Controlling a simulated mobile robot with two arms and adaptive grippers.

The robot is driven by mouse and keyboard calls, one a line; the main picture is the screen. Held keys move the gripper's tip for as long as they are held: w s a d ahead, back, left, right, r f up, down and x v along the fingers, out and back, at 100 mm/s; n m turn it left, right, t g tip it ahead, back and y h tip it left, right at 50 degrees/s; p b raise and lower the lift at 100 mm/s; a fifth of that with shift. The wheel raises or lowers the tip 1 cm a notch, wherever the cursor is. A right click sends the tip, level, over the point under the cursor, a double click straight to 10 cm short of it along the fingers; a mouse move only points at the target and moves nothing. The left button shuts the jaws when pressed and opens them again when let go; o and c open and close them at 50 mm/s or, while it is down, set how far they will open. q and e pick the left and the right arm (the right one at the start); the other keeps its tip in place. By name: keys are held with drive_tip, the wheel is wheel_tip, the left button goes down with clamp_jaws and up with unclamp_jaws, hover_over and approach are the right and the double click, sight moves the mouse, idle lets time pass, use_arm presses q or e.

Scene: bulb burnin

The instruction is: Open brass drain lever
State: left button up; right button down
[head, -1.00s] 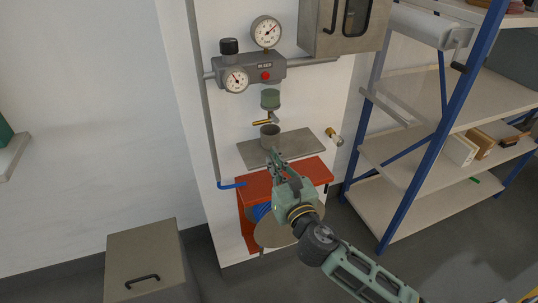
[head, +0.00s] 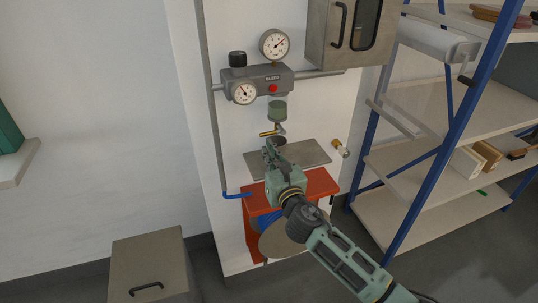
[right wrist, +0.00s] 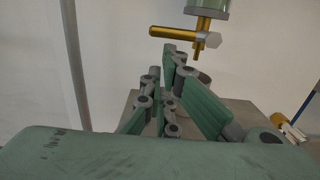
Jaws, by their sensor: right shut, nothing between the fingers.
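The brass drain lever (head: 268,133) sticks out to the left below the green bowl (head: 278,110) of the wall-mounted air unit. In the right wrist view the lever (right wrist: 172,33) lies roughly level, with a brass spout and a grey hex end beside it. My right gripper (head: 270,147) is shut and empty, just below the lever. In the right wrist view its fingertips (right wrist: 173,54) sit under the lever with a small gap visible; contact cannot be told. My left gripper is not in view.
A grey cup (head: 281,140) stands under the spout on a grey shelf plate (head: 315,155), partly behind my gripper. An orange-red stand (head: 322,182) is below. A brass fitting (head: 340,148) sits on the right, before the blue-framed rack (head: 430,165).

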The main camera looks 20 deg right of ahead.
drive_tip(key=shift+a+r+m+p, duration=0.45)
drive_tip(key=shift+r+m, duration=0.15)
drive_tip(key=shift+m, duration=0.5)
drive_tip(key=shift+a+r+m+p, duration=0.3)
drive_tip(key=shift+r+m+p, duration=0.35)
drive_tip(key=shift+m, duration=0.55)
wheel_tip(320, 180, up, 8)
drive_tip(key=d+m+h+p, duration=0.1)
drive_tip(key=m+p, duration=0.6)
drive_tip(key=m, duration=0.7)
drive_tip(key=shift+d+f+g, duration=0.15)
drive_tip(key=shift+d+g, duration=0.15)
drive_tip(key=shift+d, duration=0.2)
drive_tip(key=shift+m, duration=0.3)
drive_tip(key=shift+s+d+f, duration=0.1)
